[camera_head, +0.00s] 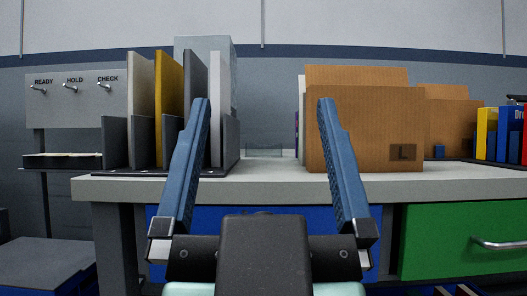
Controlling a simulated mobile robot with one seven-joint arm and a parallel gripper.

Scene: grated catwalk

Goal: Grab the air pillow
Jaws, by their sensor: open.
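My gripper (262,102) is open and empty, with its two blue fingers spread wide and pointing forward over the grey bench (400,188). Between the fingers, farther back, a small clear, see-through thing (264,150) sits low at the back of the bench top. It may be the air pillow, but it is too faint and small to be sure. A larger pale blue-grey block (205,46) stands behind the folders at the left, its lower part hidden. Nothing else in view looks like an air pillow.
A divider rack with upright folders (170,100) stands left of the fingers. A cardboard box (364,130) marked L stands right, with another box (447,125) and colored books (500,132) beyond. A hook board (75,100) is far left. A green drawer (450,240) is below.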

